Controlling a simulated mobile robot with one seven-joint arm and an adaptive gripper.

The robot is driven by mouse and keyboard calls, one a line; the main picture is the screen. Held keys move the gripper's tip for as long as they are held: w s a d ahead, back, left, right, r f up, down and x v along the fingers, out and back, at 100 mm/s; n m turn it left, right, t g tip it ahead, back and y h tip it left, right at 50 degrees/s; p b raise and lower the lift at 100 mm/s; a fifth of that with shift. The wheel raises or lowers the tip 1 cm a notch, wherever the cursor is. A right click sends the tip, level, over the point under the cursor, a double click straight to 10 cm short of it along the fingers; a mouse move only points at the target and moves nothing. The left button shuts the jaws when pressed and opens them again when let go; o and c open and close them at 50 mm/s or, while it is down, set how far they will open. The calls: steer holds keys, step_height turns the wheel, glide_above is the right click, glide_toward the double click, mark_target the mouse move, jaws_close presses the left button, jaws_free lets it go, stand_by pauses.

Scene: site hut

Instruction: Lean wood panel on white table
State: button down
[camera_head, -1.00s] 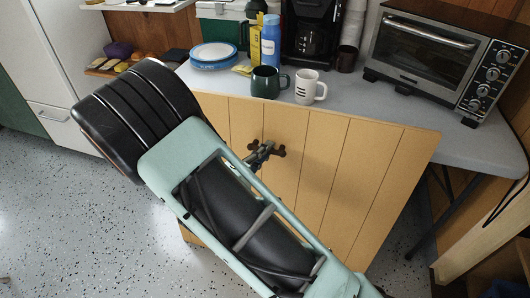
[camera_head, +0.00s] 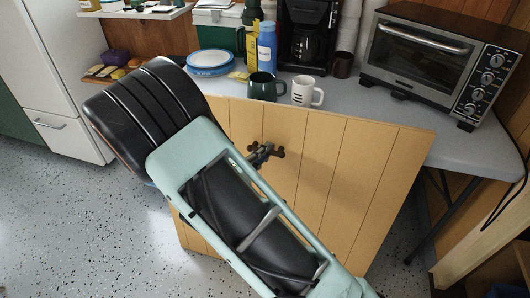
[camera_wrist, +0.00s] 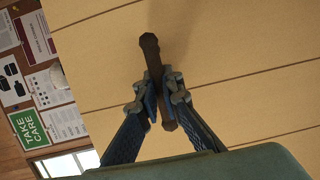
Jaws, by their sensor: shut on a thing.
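The wood panel (camera_head: 322,157) is a tan, grooved board in front of the white table (camera_head: 420,128). It stands tilted, and its top edge is near the table's front edge. I cannot tell whether the two touch. My gripper (camera_head: 264,155) is at the panel's face, shut on its dark handle. In the wrist view my gripper's fingers (camera_wrist: 163,101) close on the dark bar handle (camera_wrist: 151,58), with the panel (camera_wrist: 230,50) filling most of the background. My arm hides the panel's lower left part.
On the table are a green mug (camera_head: 266,87), a white mug (camera_head: 306,92), a blue bottle (camera_head: 267,47), a coffee maker (camera_head: 308,45), stacked plates (camera_head: 210,62) and a toaster oven (camera_head: 420,50). Speckled floor (camera_head: 50,220) is clear at left.

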steer(key=shift+w+d+r, duration=0.1)
steer(key=shift+w+d, duration=0.15)
steer(key=shift+w, duration=0.45)
steer(key=shift+w+d, duration=0.25)
steer(key=shift+w, duration=0.4)
steer(key=c, duration=2)
jaws_free()
steer(key=shift+c, duration=0.2)
